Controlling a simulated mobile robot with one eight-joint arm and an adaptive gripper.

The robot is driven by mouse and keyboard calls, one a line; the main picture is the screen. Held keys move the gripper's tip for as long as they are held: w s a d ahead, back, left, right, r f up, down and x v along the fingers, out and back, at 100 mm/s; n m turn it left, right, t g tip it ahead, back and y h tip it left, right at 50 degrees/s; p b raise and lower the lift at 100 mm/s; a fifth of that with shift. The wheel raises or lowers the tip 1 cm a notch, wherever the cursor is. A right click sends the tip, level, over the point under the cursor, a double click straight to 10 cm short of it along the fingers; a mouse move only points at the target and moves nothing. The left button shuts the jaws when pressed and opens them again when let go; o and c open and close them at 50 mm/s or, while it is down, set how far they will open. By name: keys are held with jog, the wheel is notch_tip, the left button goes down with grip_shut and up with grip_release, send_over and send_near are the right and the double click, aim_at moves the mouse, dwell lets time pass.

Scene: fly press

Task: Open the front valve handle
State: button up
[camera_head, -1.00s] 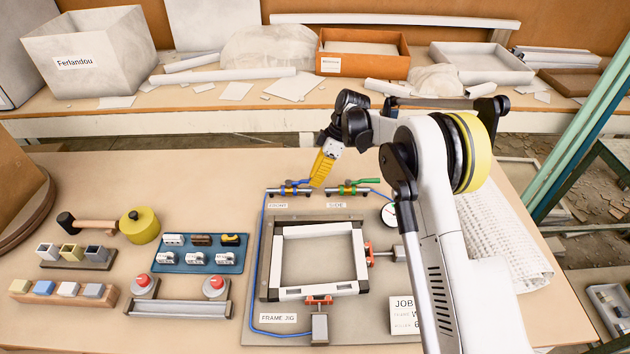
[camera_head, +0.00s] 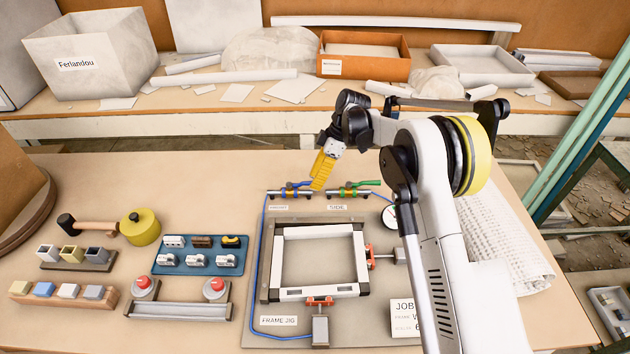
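The front valve has a blue handle (camera_head: 299,184) on a short metal pipe at the back edge of the jig board, above a small label. The side valve, with a green handle (camera_head: 366,182), sits to its right above the SIDE label (camera_head: 337,208). My gripper (camera_head: 319,186) has yellow fingers pointing down, right beside the right end of the blue handle and left of the green one. Its fingers overlap in this view, so their opening is hidden. I cannot tell whether they touch the blue handle.
The jig board carries a white frame (camera_head: 320,293) with red clamps (camera_head: 320,301) and a gauge (camera_head: 389,216) partly behind my arm. A blue tray (camera_head: 201,268) of small parts, a mallet (camera_head: 95,226) and red buttons (camera_head: 214,285) lie to the left. The table behind the valves is clear.

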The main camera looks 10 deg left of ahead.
jog(key=v, duration=1.1)
jog(key=shift+r, duration=0.2)
jog(key=shift+d, duration=0.15)
jog(key=s+d+r+m+t+h, duration=0.1)
jog(key=s+d+r+m+t, duration=0.4)
jog(key=s+d+r+m, duration=0.8)
jog(key=s+d+m+t+h, duration=0.1)
jog(key=s+d+m+t, duration=0.1)
jog(key=s+d, duration=0.4)
jog(key=s+d+f+m+t+h, duration=0.1)
jog(key=s+d, duration=0.6)
jog(key=s, duration=0.8)
jog(key=m+t+h, duration=0.1)
jog(key=m+t, duration=0.1)
jog(key=m, duration=0.1)
jog(key=shift+f+m, duration=0.25)
jog(key=shift+m, duration=0.05)
jog(key=shift+s, duration=0.1)
